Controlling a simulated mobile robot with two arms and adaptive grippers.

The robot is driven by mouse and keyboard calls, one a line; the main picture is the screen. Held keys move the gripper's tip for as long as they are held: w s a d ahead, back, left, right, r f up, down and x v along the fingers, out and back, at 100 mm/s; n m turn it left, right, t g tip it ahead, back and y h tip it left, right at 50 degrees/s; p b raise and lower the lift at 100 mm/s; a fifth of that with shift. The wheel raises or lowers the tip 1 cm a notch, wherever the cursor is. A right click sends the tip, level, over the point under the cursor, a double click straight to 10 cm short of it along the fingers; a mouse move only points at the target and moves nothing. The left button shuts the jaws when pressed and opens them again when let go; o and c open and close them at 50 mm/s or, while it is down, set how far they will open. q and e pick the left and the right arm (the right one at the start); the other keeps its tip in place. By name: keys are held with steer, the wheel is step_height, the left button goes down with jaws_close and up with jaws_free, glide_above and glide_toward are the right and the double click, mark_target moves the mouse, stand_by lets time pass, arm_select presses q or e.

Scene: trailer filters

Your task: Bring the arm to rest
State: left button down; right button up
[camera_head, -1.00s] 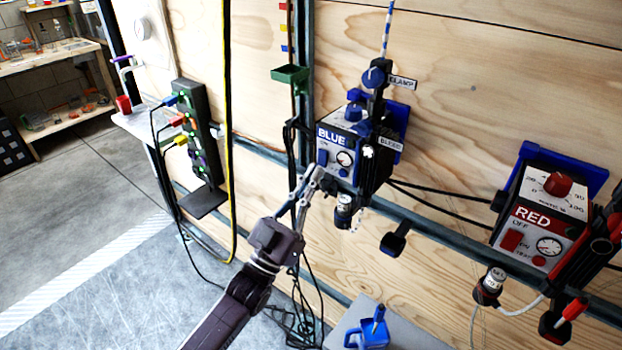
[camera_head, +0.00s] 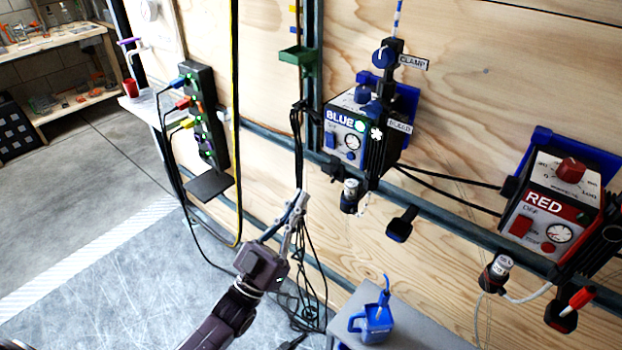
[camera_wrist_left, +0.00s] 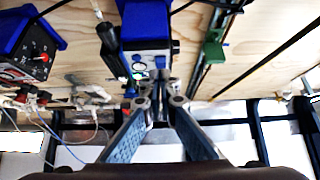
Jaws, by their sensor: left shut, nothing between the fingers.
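My left gripper (camera_head: 297,205) is shut and empty in the head view. It points up, below and left of the blue pump box (camera_head: 345,139), apart from it. A green light glows on the box's front. In the left wrist view the gripper's fingers (camera_wrist_left: 160,100) meet in front of the blue box (camera_wrist_left: 146,58), which stands beyond them. My right gripper does not show in either view.
The red pump box (camera_head: 545,217) hangs on the rail at right. A blue jug (camera_head: 376,322) stands on a grey surface below. A power strip (camera_head: 205,115) with plugs hangs at left. Cables hang behind my gripper. Open floor lies at left.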

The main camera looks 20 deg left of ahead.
arm_select(q)
steer(key=shift+v, duration=1.05)
step_height(320, 180, down, 23)
steer(key=w+a+n+g+y, duration=0.2)
steer(key=g+y, duration=0.3)
steer(key=g, duration=0.1)
steer(key=s+f+g+y, duration=0.15)
steer(key=s+f, duration=0.25)
steer(key=f, duration=0.5)
steer(key=s+f+g, duration=0.3)
steer(key=f, duration=0.6)
steer(key=s+a+f+g+y, duration=0.1)
steer(key=s+f+g, duration=0.5)
steer(key=s+f, duration=0.75)
steer(key=s+f+g, duration=0.3)
steer(key=s+f, duration=0.2)
steer(key=s, duration=0.7)
steer(key=s+f+g+y, duration=0.1)
steer(key=s+f+g, duration=0.2)
steer(key=s, duration=0.9)
steer(key=shift+a+f, duration=0.25)
steer(key=shift+f, duration=0.7)
